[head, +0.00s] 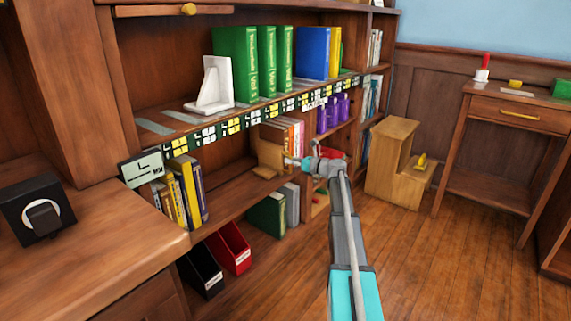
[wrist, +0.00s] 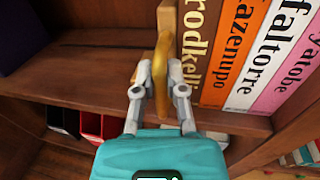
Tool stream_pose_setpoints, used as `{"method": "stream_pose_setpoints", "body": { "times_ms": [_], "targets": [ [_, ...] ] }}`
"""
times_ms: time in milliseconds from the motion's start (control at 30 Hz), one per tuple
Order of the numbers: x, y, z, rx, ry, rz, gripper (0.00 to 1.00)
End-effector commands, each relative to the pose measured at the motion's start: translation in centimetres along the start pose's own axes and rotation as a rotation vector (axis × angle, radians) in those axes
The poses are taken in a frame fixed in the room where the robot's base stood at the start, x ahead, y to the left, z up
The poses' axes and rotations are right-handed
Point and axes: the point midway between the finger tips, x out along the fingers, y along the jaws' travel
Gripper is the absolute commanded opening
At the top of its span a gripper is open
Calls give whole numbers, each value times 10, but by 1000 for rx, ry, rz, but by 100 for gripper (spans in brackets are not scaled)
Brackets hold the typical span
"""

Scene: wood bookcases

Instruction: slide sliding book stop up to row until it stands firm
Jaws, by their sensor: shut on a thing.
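The sliding book stop is a wooden piece (head: 270,157) on the middle shelf, at the left end of a row of books (head: 294,133). In the wrist view the stop (wrist: 162,72) is an ochre upright between my fingers. My gripper (head: 291,162) is shut on it, with one finger on each side, as the wrist view (wrist: 159,78) also shows. The row there begins with a brown book (wrist: 201,45), then an orange book (wrist: 239,50), a white one and a pink one. The stop stands close beside the brown book; whether they touch I cannot tell.
The shelf left of the stop is bare (head: 228,190) as far as some yellow and grey books (head: 183,190). Purple books (head: 333,113) stand right of the row. A white bookend (head: 213,85) stands above. A wooden step stool (head: 395,160) stands on the floor to the right.

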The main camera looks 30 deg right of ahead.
Motion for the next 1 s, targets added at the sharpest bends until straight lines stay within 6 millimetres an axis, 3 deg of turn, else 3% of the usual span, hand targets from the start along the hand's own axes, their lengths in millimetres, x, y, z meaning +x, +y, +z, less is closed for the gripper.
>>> {"method": "stream_pose_setpoints", "body": {
  "times_ms": [200,233,400,433,1000],
  "targets": [
    [-1,-4,0,0,0,-9,0],
    [-1,-4,0,0,0,-10,17],
    [-1,-3,0,0,0,-7,49],
    [0,-3,0,0,0,-7,51],
    [-9,-1,0,0,0,-4,51]
  ]
}}
